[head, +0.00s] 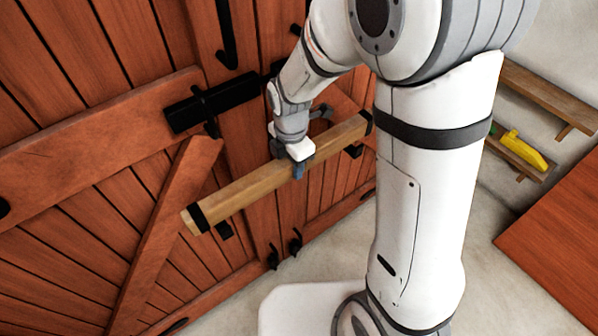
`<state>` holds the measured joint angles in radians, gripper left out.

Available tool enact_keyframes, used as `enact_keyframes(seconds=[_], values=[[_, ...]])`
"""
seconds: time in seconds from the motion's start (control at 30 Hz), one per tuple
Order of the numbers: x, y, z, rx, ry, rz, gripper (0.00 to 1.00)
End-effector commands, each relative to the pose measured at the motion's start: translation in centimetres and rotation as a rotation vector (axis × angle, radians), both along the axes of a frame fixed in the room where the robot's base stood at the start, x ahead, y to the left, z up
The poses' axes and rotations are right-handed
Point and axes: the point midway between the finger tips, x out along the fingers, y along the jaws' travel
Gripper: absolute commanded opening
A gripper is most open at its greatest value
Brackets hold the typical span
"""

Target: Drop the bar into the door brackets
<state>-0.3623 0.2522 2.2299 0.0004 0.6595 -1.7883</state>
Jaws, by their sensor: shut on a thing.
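A long square wooden bar (245,188) with black bands near its ends shows in the head view. It slants across the front of the red-brown plank doors (75,140), left end nearer me. My gripper (298,166) is shut on the bar, a little right of its middle. One black bracket (225,231) shows just below the bar's left part, and another black bracket (354,151) shows below its right part. The bar hides part of both brackets. I cannot tell whether the bar touches them.
A black sliding bolt (213,102) sits on the doors above the bar. Small black hooks (295,241) show low on the doors. At right are a wall shelf (550,97), a yellow tool (523,150) on a lower shelf and a red-brown surface (560,235). Pale floor lies between.

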Motion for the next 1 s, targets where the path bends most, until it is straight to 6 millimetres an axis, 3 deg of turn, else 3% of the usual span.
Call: enact_keyframes(seconds=[0.3, 0.73, 0.77, 1.0], values=[[-0.1, 0.3, -3.4, 0.000, 0.000, 0.010, 0.00], [-0.1, 0.4, -4.0, 0.001, -0.003, 0.011, 0.00], [-0.2, 0.4, -4.1, 0.000, 0.000, 0.011, 0.37], [-0.2, 0.4, -4.0, 0.000, 0.000, 0.011, 0.57]])
